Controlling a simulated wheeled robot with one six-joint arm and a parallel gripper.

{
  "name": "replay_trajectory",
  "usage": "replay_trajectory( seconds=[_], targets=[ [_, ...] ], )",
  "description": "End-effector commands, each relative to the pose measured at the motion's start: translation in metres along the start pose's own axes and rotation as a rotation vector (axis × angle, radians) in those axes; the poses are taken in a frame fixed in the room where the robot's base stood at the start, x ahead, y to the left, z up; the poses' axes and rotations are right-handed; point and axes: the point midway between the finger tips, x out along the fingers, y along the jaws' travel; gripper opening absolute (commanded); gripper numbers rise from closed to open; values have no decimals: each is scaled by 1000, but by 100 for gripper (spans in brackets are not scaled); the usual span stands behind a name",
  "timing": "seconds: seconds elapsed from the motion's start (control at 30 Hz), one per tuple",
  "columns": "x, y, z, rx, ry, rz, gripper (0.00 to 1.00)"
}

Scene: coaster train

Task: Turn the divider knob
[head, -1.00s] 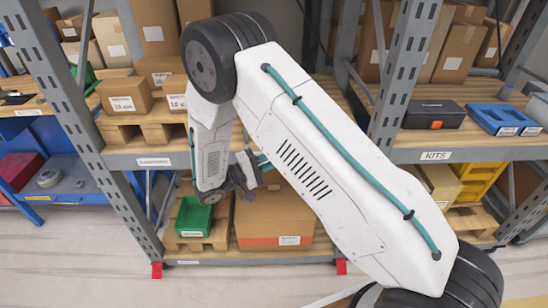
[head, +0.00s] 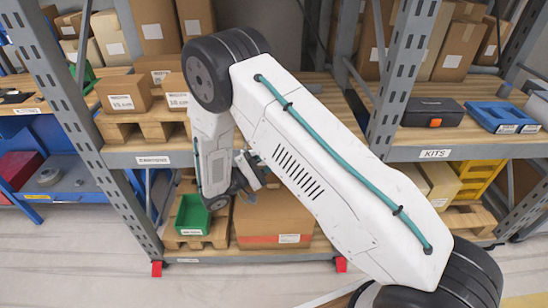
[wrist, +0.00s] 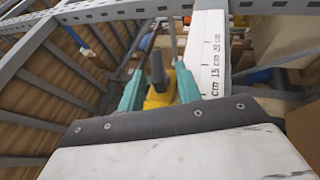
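In the wrist view, a dark, narrow upright handle (wrist: 158,70) stands on a yellow base (wrist: 158,97); it looks like the divider knob, though its mounting is hidden. My gripper (wrist: 158,80) has two teal fingers, one on each side of it. The fingers are spread apart, and the handle is narrower than the gap between them. I cannot tell whether either finger touches the yellow part. In the head view, my gripper (head: 252,170) is small and partly hidden by my arm, in front of the lower bay of the rack. The knob cannot be made out there.
A white scale with cm marks (wrist: 209,65) lies just right of the fingers. Grey rack beams (wrist: 70,15) cross nearby. In the head view, a green bin (head: 190,218) and a large carton (head: 272,215) stand on the lower shelf, below the upper shelf edge (head: 150,160).

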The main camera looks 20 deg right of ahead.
Motion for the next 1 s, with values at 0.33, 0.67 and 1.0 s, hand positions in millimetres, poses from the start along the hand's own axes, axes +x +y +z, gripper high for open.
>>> replay_trajectory(
  seconds=[0.33, 0.67, 1.0],
  targets=[
    [-5, 0, 0, 1, 2, 0, 35],
    [-57, 0, 0, 2, 3, 0, 35],
    [-78, 0, 0, 0, 2, -4, 35]
  ],
)
